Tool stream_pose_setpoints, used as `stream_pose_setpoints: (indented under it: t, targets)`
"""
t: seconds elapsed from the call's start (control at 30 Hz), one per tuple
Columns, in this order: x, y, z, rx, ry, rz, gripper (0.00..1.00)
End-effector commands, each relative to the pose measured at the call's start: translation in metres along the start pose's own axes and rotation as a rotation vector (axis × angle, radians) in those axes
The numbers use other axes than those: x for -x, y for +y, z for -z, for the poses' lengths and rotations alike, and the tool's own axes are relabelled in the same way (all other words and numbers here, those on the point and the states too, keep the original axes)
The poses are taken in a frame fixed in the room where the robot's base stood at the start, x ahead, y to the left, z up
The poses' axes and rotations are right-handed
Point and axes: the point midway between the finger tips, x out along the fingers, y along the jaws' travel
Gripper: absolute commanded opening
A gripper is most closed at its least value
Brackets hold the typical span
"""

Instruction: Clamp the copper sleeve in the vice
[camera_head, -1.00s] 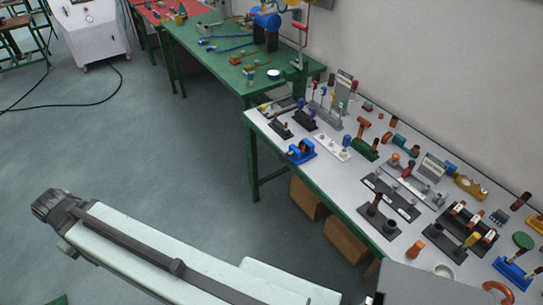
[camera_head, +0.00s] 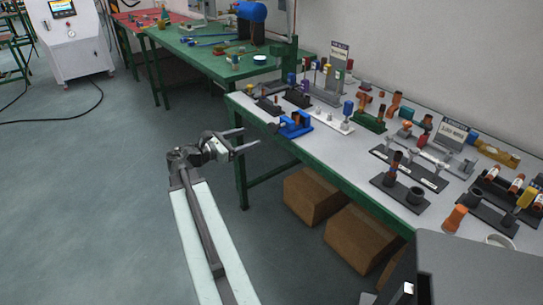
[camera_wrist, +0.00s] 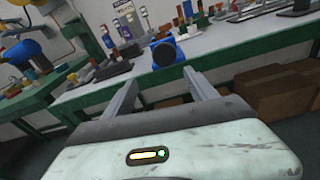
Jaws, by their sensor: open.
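A blue vice (camera_head: 295,126) stands near the left front edge of the grey-white bench. It also shows in the wrist view (camera_wrist: 167,52), just beyond my fingertips, with a dark round part facing me. My gripper (camera_head: 251,136) is open and empty, left of the vice and apart from it, off the bench's front edge. In the wrist view the fingers (camera_wrist: 160,77) are spread with nothing between them. Several copper or orange cylinders are on the bench, one near its front right (camera_head: 455,218). I cannot tell which is the copper sleeve, or whether anything sits in the vice jaws.
The bench (camera_head: 345,165) is crowded with racks and fittings, including a black two-post stand (camera_head: 402,192) and a white strip base (camera_head: 322,117). Brown boxes (camera_head: 315,194) lie underneath. A green table (camera_head: 205,55) stands behind left.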

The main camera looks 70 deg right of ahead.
Motion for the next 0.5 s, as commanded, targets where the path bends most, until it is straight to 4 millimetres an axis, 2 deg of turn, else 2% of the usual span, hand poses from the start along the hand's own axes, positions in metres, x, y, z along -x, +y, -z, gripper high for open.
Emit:
stream_pose_setpoints:
  t: [0.03, 0.1, 0.33, 0.5]
  targets:
    - [-0.014, -0.006, 0.006, 0.045, -0.04, 0.013, 0.66]
    - [-0.023, -0.01, -0.001, 0.094, -0.079, 0.024, 0.66]
    - [-0.031, -0.011, -0.011, 0.119, -0.099, 0.029, 0.66]
    - [-0.06, -0.012, -0.013, 0.117, -0.097, 0.031, 0.66]
